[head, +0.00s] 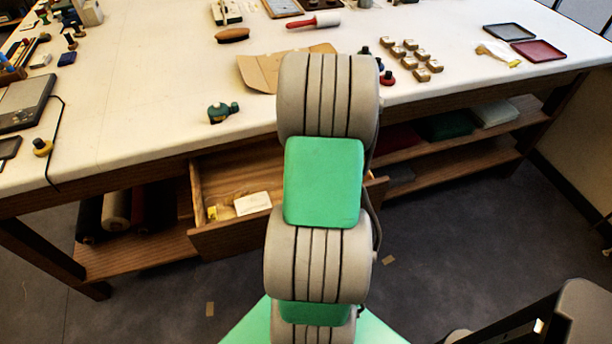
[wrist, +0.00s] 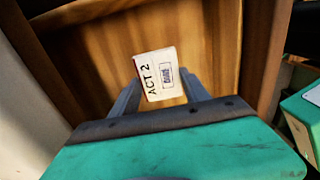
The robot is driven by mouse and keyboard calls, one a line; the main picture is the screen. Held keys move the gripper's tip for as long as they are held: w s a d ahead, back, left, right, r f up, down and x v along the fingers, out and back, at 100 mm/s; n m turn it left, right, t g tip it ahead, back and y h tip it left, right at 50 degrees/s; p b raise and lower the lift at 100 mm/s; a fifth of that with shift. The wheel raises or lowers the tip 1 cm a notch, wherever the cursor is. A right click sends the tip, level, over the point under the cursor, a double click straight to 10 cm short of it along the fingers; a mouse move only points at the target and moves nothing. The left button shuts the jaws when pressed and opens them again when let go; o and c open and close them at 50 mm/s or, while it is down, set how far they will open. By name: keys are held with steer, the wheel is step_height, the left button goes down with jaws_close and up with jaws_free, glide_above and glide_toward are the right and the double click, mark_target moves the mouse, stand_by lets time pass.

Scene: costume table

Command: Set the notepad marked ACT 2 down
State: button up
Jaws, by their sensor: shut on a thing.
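The notepad marked ACT 2 (wrist: 153,67) shows in the wrist view, pale, with black lettering and a small dark printed block. My gripper (wrist: 161,84) is shut on it, with one grey finger on either side. Brown wood lies behind the notepad. In the head view my own arm hides the gripper. An open wooden drawer (head: 225,238) under the table shows there, left of my arm. A small pale rectangular thing (head: 252,203) is seen at the drawer; I cannot tell whether it is the same notepad.
A small yellow thing (head: 212,212) lies in the drawer. The white table (head: 150,115) above it holds a brown folder (head: 262,72), a green-and-blue item (head: 222,112), several small blocks (head: 410,55) and two trays (head: 538,50). A shelf (head: 470,150) runs beneath on the right.

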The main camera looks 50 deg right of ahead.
step_height(320, 180, down, 8)
steer(key=shift+s+f, duration=0.1)
steer(key=o, duration=1.5)
steer(key=shift+c, duration=0.2)
step_height(320, 180, up, 12)
steer(key=shift+r, duration=0.25)
steer(key=shift+a+r, duration=0.15)
steer(key=shift+a, duration=0.05)
steer(key=w+a+r+m+t, duration=0.1)
steer(key=w+a+r+m, duration=0.2)
steer(key=a, duration=0.8)
steer(key=w+a+r+m, duration=0.3)
steer(key=a, duration=0.8)
steer(key=s+a+m+t, duration=0.1)
steer(key=s+a+m, duration=0.1)
steer(key=a, duration=0.5)
steer(key=s+a+m, duration=0.3)
steer(key=a, duration=0.4)
steer(key=shift+a+f+m+t, duration=0.15)
steer(key=shift+m+t, duration=0.25)
